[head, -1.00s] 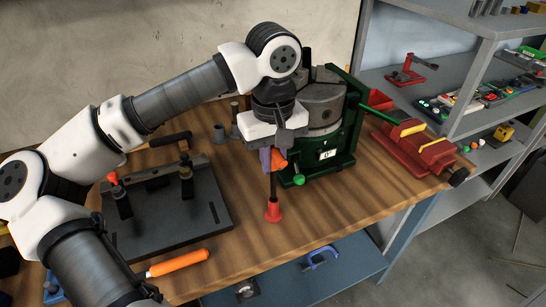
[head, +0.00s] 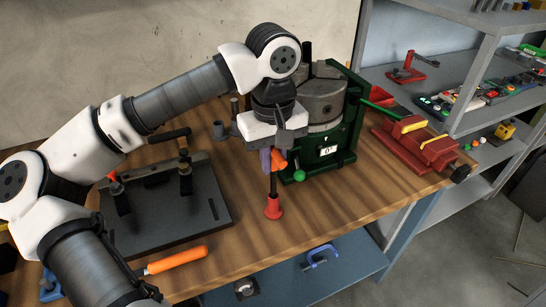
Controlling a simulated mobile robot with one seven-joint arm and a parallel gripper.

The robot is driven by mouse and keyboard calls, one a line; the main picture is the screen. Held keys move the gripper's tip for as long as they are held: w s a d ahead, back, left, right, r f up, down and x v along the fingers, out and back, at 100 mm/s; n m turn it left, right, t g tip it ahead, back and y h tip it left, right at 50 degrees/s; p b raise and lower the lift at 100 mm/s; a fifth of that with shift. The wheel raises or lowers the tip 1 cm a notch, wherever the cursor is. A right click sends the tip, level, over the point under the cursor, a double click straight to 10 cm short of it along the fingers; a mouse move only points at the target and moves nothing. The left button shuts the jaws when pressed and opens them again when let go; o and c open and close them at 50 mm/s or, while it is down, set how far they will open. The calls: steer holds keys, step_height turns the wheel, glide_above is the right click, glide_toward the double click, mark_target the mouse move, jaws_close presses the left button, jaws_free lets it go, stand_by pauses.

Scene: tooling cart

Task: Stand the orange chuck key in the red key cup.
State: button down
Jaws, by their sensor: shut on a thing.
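My gripper (head: 270,158) points down over the front of the wooden bench, shut on the orange chuck key (head: 280,160). The key's orange part shows at the fingers, and its dark shaft hangs upright below them. The red key cup (head: 273,209) stands on the bench directly under the shaft. The shaft's lower end meets the cup's top and appears to be inside it; how deep it goes I cannot tell. The fingers are partly hidden by the gripper body.
A green-framed chuck fixture (head: 345,135) stands close behind and right of my gripper. A red vise (head: 425,148) is farther right. A dark plate with clamps (head: 160,220) and an orange-handled tool (head: 178,261) lie left. Bench (head: 330,205) is clear right of the cup.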

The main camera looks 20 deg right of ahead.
steer(key=shift+f+b, duration=2.3)
steer(key=shift+f, duration=0.1)
stand_by(1.8)
steer(key=c, duration=0.9)
jaws_free()
steer(key=shift+r, duration=0.1)
steer(key=shift+r+p, duration=1.75)
steer(key=shift+r, duration=1.2)
